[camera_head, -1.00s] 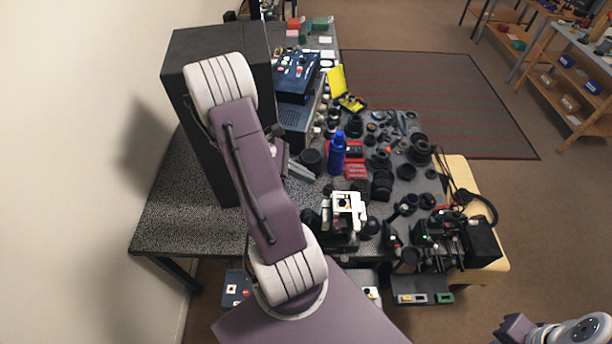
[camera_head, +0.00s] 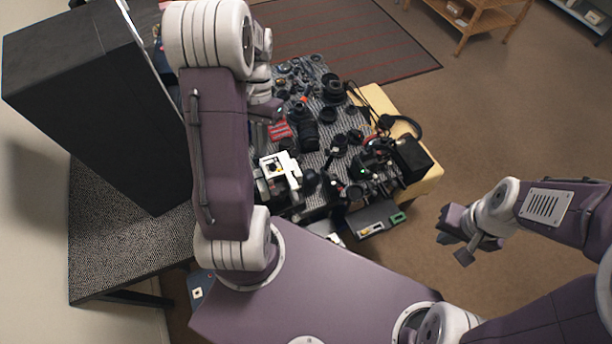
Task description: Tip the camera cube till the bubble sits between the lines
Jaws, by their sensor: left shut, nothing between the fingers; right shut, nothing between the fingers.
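No camera cube can be told for certain among the crowded gear. A white block-shaped frame with dark openings (camera_head: 283,172) stands on the table's near part. No bubble or lines can be made out. A small pale bar with a yellowish window (camera_head: 371,229) lies at the near edge, beside a green piece (camera_head: 398,217). My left gripper (camera_head: 272,107) is partly hidden by its own arm; it is above the table's left side, beyond the white frame, shut and empty. My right gripper (camera_head: 462,247) is shut and empty over the floor, right of the table and apart from everything.
Black lens parts (camera_head: 308,132) crowd the patterned table. A black device with a cable (camera_head: 411,158) stands at the right on a yellow surface (camera_head: 432,176). A tall black cabinet (camera_head: 95,100) blocks the left. Bare tabletop (camera_head: 125,235) shows before it. The right-hand floor is open.

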